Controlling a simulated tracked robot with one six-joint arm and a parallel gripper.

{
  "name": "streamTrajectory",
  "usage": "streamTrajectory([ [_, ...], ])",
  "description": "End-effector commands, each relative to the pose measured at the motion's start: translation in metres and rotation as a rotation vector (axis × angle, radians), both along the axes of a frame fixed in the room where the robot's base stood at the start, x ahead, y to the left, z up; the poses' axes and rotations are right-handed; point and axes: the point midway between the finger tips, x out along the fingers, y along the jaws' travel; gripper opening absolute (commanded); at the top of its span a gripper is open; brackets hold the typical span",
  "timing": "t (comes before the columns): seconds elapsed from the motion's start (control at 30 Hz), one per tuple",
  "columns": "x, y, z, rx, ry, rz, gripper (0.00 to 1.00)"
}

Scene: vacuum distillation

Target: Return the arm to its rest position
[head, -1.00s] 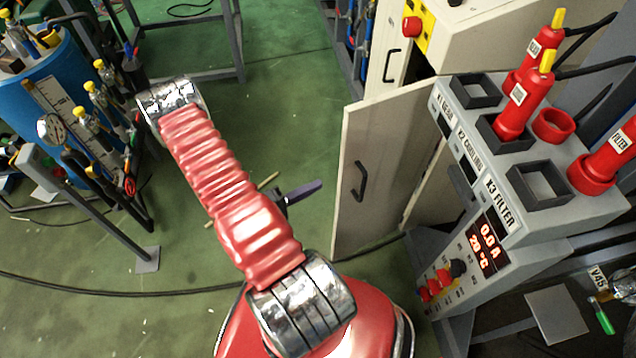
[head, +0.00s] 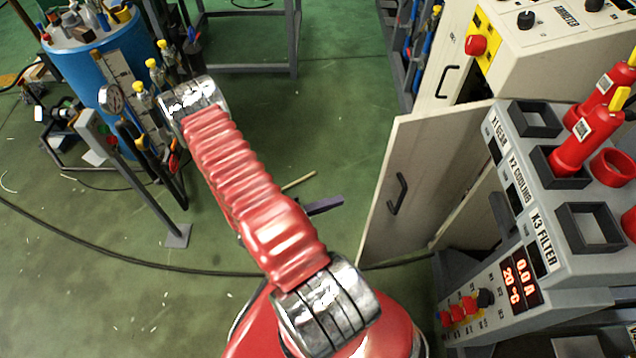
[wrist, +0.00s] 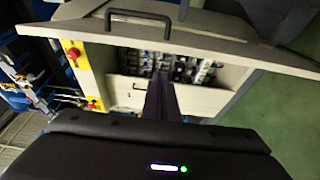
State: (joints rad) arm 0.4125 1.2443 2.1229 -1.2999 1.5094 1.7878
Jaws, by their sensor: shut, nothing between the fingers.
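My red ribbed arm with silver joints reaches up and left across the middle of the head view. My gripper (head: 328,204) shows there only as a dark purple tip behind the arm, over the green floor and left of the open cabinet door. In the wrist view my gripper (wrist: 161,80) points away from the camera, its dark fingers together with no gap showing and nothing held. Beyond the fingertips is the open white cabinet with small parts inside.
The open cabinet door (head: 405,185) stands right of my arm, with the grey X1–X3 console (head: 520,225) farther right. The blue drum (head: 90,65) and gauge stand (head: 135,160) are at the left. A black cable (head: 130,257) crosses the floor.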

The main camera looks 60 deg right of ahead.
Motion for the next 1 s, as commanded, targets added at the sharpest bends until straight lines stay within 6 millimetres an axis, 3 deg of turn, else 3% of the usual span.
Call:
streamTrajectory([
  [0.43, 0.000, 0.000, 0.000, 0.011, 0.013, 0.000, 0.00],
  [0.6, -0.002, 0.002, -0.004, 0.098, 0.090, -0.011, 0.00],
  [0.83, -0.030, 0.026, -0.013, 0.317, 0.253, -0.121, 0.00],
  [1.0, -0.043, 0.047, -0.007, 0.475, 0.310, -0.211, 0.00],
])
